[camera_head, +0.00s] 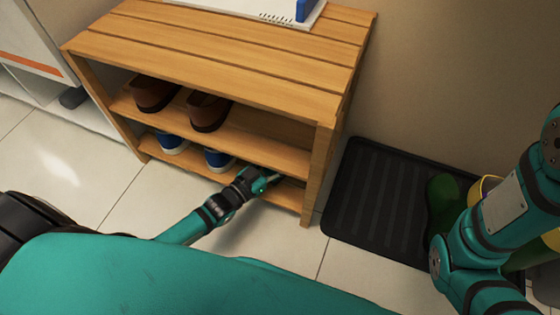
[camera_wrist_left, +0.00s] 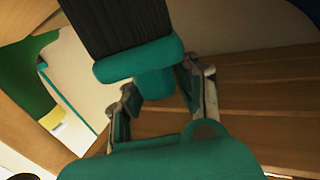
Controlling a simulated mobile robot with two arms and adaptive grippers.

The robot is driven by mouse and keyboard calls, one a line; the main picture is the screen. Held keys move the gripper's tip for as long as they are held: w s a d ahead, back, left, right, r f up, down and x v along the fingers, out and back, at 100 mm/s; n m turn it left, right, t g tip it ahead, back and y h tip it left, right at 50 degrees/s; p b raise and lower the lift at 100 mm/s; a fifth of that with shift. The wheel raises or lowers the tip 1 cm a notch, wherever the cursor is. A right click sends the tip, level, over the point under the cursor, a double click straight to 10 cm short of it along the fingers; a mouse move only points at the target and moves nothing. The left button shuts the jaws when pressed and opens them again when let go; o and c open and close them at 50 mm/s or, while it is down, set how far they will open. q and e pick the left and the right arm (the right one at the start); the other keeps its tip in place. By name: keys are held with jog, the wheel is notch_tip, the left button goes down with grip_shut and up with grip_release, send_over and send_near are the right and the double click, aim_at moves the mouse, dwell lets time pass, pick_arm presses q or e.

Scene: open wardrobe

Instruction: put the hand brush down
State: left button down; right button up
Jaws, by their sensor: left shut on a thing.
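The hand brush has black bristles and a teal body (camera_wrist_left: 140,65) in the left wrist view. My left gripper (camera_wrist_left: 160,97) is shut on its teal part, with a finger on either side. In the head view my left gripper (camera_head: 264,182) reaches into the lower level of the wooden shoe rack (camera_head: 322,160), right of the blue shoes. The brush is mostly hidden there. Wooden slats (camera_wrist_left: 265,95) show behind the brush in the wrist view; I cannot tell whether it touches them. My right arm is at the right of the head view, its gripper out of frame.
Blue shoes (camera_head: 218,159) stand on the lower level and brown shoes (camera_head: 207,111) on the level above. The upper board is close above my left gripper. A black mat (camera_head: 375,200) lies right of the rack, with a green boot (camera_head: 441,203) on it.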

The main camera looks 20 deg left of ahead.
pick_arm(q)
jog(key=shift+r, duration=0.15)
jog(key=shift+f, duration=0.25)
jog(key=c, duration=1)
grip_release()
